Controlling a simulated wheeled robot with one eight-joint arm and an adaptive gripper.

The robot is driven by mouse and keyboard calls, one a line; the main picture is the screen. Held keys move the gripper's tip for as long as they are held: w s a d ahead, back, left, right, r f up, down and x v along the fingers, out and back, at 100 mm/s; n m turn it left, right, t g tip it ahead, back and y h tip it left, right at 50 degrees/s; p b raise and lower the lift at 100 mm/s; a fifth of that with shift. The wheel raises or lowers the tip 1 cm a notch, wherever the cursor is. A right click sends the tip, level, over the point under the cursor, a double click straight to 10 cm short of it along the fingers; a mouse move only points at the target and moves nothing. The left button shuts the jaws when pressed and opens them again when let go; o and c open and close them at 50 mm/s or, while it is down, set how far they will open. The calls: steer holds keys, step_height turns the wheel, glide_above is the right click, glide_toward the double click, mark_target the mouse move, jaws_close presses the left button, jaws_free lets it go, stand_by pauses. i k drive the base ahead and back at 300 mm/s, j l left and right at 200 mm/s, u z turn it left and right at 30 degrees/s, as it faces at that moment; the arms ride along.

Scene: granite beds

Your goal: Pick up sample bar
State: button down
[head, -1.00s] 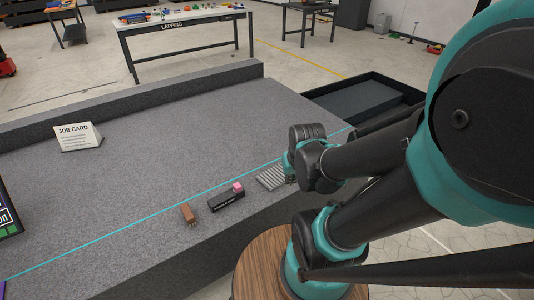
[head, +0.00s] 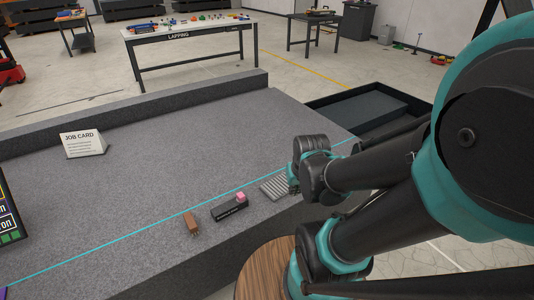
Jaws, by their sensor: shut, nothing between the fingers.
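No piece carries a label I can read as sample bar. A small brown block (head: 191,223) lies on the granite bed (head: 180,155) near its front edge. To its right is a dark bar with small white lettering (head: 229,210), and a pink block (head: 241,197) is at its right end. A silver ribbed piece (head: 273,188) lies farther right. My gripper (head: 293,184) is at the end of my arm, over or beside the ribbed piece's right end. It is shut and holds nothing. Its fingertips are mostly hidden, so I cannot tell whether they touch the ribbed piece.
A cyan line (head: 140,230) runs across the bed behind the small pieces. A white job card (head: 82,144) stands at the back left, and a screen (head: 8,215) cuts in at the left edge. A dark tray (head: 365,103) is beyond the right end. The bed's middle is clear.

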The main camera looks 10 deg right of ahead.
mark_target(221, 212)
steer(key=k+j+z, duration=0.25)
steer(key=z, duration=0.2)
steer(key=k+j+z, duration=0.2)
steer(key=z, duration=0.25)
